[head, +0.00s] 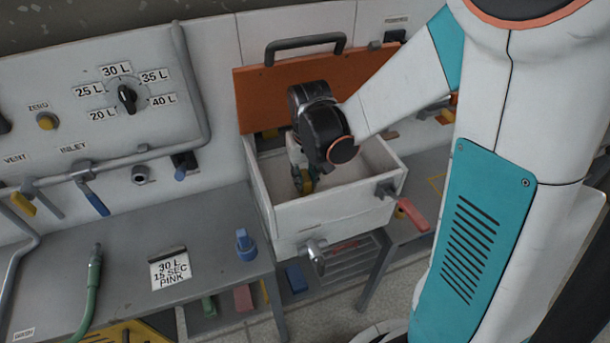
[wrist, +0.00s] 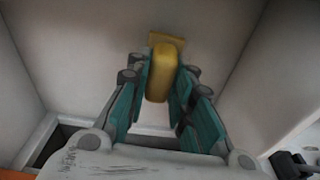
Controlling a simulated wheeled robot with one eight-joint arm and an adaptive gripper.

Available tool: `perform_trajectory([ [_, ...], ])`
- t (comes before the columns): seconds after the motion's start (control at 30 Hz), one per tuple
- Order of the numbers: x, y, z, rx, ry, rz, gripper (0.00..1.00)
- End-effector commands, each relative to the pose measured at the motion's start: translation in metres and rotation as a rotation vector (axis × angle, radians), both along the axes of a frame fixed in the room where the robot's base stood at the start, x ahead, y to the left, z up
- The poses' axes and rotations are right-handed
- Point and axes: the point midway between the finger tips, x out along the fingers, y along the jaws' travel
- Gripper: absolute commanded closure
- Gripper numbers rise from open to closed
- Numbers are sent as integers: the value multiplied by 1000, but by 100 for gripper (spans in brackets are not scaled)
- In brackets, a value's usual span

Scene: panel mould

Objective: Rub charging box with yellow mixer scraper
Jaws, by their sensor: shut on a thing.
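The charging box (head: 335,215) is a white open-topped box with an orange lid (head: 300,85) standing raised at its back. My gripper (head: 303,180) reaches down inside the box, partly hidden by my wrist and the box's front wall. In the wrist view my gripper (wrist: 160,95) is shut on the yellow mixer scraper (wrist: 160,72), held between its teal fingers. The scraper's far end has a flat yellow edge near the pale inner surface of the box; I cannot tell whether it touches. A bit of yellow also shows in the head view.
A grey bench (head: 130,270) stands to the left with a blue object (head: 245,243), a green hose (head: 93,285) and a sign card (head: 170,268). A metal outlet (head: 317,255) and a red handle (head: 412,214) project from the box's front area. The box walls closely surround my gripper.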

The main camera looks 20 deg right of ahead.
Motion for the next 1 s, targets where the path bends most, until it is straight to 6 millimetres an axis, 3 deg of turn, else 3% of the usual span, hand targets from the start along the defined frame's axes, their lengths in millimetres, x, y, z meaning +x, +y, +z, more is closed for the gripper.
perform_trajectory([
  [1.0, 0, 0, -18, 0, 0, 0, 100],
])
